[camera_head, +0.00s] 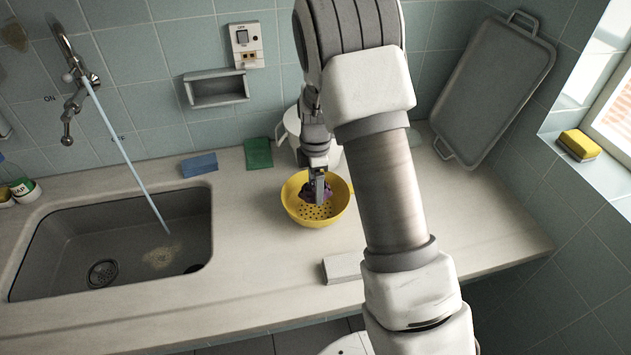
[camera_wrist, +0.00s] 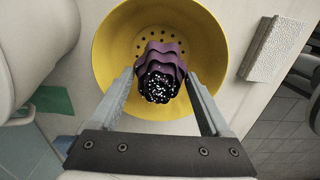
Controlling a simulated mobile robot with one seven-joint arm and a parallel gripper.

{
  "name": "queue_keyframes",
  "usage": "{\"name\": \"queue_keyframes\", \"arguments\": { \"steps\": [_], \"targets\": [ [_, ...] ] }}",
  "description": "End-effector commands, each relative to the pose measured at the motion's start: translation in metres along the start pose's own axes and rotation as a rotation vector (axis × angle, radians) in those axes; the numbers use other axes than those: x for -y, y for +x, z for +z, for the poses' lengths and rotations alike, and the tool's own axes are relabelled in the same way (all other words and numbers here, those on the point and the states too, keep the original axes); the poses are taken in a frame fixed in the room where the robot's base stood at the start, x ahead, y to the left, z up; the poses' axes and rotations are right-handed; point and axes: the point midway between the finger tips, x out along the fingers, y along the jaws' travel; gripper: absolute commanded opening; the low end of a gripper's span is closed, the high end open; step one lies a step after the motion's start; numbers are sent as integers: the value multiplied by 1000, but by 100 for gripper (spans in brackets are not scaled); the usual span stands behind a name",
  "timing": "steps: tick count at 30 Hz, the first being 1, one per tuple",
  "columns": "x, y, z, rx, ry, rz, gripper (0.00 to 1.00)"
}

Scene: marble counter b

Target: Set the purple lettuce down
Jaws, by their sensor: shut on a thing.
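The purple lettuce (camera_wrist: 160,72) is a dark purple, ruffled bundle with a speckled near end. In the wrist view it lies between the two fingers of my gripper (camera_wrist: 160,90), which is shut on it. In the head view the lettuce (camera_head: 307,190) shows as a small purple patch behind my gripper (camera_head: 318,190), partly hidden by it. Lettuce and fingertips are over the inside of a yellow colander (camera_head: 335,208) with holes in its bottom. I cannot tell whether the lettuce touches the colander's bottom.
A white pot (camera_head: 291,122) stands just behind the colander. A pale block (camera_head: 343,267) lies at the counter's front edge. The sink (camera_head: 60,235) with running water is at left. Blue (camera_head: 199,164) and green (camera_head: 258,153) items lie by the wall. A grey tray (camera_head: 495,90) leans at right.

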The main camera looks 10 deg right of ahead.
Motion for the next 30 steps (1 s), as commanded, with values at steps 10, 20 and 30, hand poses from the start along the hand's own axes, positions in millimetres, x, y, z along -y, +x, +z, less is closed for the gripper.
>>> {"name": "queue_keyframes", "arguments": {
  "steps": [10, 20, 30],
  "targets": [
    [0, 2, 0, 0, 0, 0, 87],
    [0, 2, 0, 0, 0, 0, 100],
    [0, 1, 0, 0, 0, 1, 100]
  ]
}}
